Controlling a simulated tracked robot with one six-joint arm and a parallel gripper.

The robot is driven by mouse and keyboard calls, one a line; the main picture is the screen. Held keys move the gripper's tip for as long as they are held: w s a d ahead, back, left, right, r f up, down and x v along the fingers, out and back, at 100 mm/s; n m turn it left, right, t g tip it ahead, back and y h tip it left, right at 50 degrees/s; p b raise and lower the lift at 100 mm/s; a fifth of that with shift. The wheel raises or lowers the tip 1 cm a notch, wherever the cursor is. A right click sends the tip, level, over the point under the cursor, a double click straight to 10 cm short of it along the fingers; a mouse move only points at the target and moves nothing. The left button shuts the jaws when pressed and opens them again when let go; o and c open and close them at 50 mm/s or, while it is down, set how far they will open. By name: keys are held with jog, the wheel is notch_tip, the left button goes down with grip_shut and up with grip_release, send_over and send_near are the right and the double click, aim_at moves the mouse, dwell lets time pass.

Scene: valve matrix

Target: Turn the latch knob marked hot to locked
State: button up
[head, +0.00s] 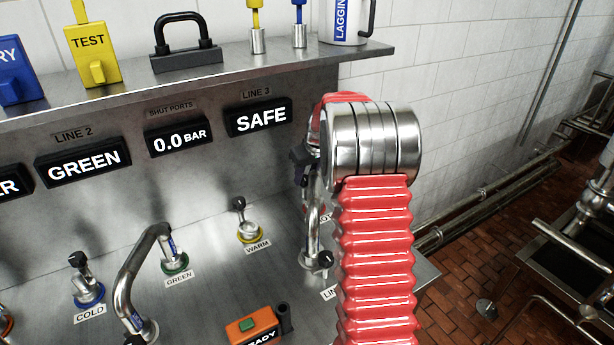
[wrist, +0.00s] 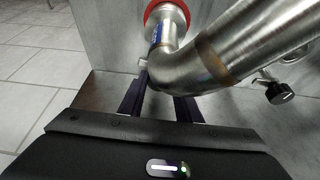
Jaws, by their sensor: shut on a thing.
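In the head view my own red and steel arm covers this spot, and only a dark part of the gripper (head: 302,165) shows.
An orange box (head: 256,326) lies in front. A display reads SAFE (head: 260,117). A shelf runs above.

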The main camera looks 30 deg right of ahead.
jog(key=shift+w+a+m+g+h, duration=0.15)
jog(key=shift+m+h, duration=0.2)
jog(key=shift+m, duration=0.6)
jog(key=shift+s+m+g+h, duration=0.1)
jog(key=shift+m+h, duration=0.3)
jog(key=shift+m, duration=0.6)
jog(key=shift+w+a+m+g+h, duration=0.15)
jog(key=shift+m+h, duration=0.2)
jog(key=shift+m, duration=0.6)
jog(key=shift+s, duration=0.1)
jog(key=o, duration=1.1)
jog(key=shift+c, duration=0.2)
jog(key=shift+r, duration=0.1)
jog(key=v, duration=0.7)
jog(key=shift+a+r, duration=0.1)
